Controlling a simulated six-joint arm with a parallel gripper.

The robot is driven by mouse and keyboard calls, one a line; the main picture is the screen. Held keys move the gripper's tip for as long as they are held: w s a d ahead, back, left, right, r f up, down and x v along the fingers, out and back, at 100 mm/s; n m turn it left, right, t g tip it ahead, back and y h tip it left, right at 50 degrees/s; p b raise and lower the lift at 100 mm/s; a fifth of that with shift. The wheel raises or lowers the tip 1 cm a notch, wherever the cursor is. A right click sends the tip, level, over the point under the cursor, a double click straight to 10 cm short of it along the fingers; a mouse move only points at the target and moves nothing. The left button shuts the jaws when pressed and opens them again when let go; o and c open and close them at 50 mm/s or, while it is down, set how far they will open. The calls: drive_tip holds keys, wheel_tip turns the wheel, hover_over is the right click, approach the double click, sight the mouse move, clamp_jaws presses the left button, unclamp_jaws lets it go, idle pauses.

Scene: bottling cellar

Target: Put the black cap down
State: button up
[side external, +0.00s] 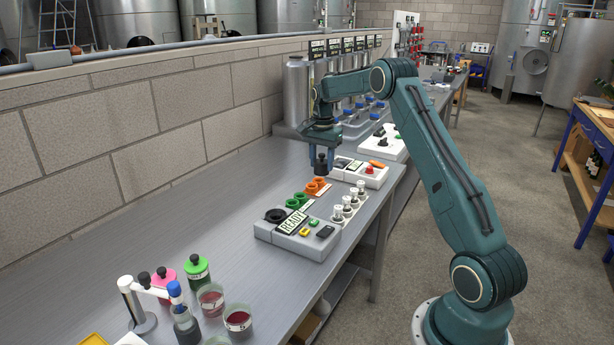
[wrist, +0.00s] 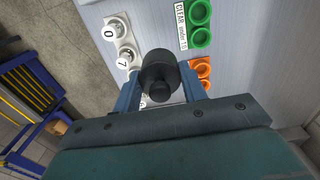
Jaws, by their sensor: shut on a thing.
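My gripper (side external: 320,160) is shut on the black cap (side external: 321,166), holding it above the bench behind the orange rings. In the wrist view the black cap (wrist: 159,72) sits between the two blue fingers of my gripper (wrist: 160,88). Its underside and anything directly beneath it are hidden there. The cap appears clear of the bench, though the exact height is hard to tell.
The grey bench (side external: 190,230) is bare to the left. Near the cap are orange rings (side external: 317,187), green rings (side external: 297,200), white numbered knobs (side external: 348,202) and a box with a READY display (side external: 292,226). Bottles and beakers (side external: 238,318) stand at the front.

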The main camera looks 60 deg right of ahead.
wheel_tip(320, 180, down, 9)
drive_tip(key=shift+f, duration=0.15)
drive_tip(key=shift+f, duration=0.1)
drive_tip(key=shift+f, duration=2)
drive_tip(key=shift+f, duration=0.2)
drive_tip(key=o, duration=1)
drive_tip(key=shift+c, duration=0.2)
drive_tip(key=shift+r, duration=0.15)
wheel_tip(320, 180, up, 12)
drive_tip(key=shift+r, duration=0.1)
